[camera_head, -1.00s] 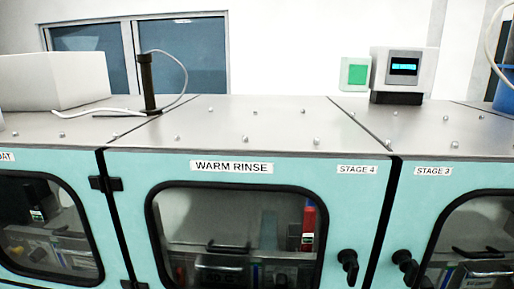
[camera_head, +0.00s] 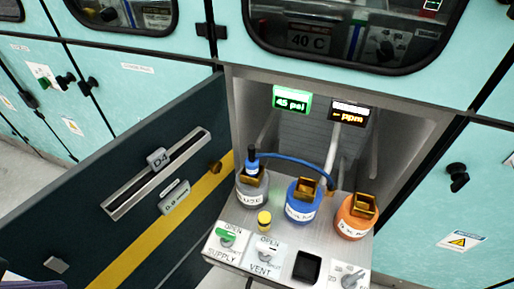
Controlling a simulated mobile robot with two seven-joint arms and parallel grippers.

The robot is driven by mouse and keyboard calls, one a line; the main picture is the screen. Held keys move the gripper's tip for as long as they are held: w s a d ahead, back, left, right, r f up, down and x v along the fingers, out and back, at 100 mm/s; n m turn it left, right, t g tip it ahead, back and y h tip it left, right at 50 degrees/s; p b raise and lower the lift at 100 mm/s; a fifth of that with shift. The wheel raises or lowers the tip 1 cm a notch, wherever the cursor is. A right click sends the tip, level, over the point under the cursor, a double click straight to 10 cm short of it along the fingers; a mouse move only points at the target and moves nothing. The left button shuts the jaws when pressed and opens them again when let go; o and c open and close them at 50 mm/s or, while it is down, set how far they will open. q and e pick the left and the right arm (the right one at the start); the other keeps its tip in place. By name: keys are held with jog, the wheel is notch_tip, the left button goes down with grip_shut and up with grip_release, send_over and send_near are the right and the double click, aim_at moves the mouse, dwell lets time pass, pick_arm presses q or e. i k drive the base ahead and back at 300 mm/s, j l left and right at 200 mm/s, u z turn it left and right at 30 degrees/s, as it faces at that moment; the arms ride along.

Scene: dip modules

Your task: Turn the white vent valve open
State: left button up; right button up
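The white vent valve (camera_head: 268,249) is on a light plate marked OPEN and VENT, at the front of the metal shelf in the low bay. Its handle is small and pale, and I cannot clearly tell its setting. The supply valve (camera_head: 227,237), with a green handle, is just left of it on a plate marked OPEN and SUPPLY.
Grey (camera_head: 252,190), blue (camera_head: 303,205) and orange (camera_head: 356,217) bottles stand behind the valves. A yellow-capped piece (camera_head: 264,219) stands close behind the vent plate. A dark open door (camera_head: 150,190) fills the left. Displays (camera_head: 291,99) hang above.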

aim_at(266, 250)
jog(key=i+l+u, duration=0.1)
jog(key=u, duration=0.3)
jog(key=l+u, duration=0.3)
jog(key=u, duration=0.15)
jog(key=i+l+u, duration=0.1)
jog(key=l+u, duration=0.3)
jog(key=j, duration=0.15)
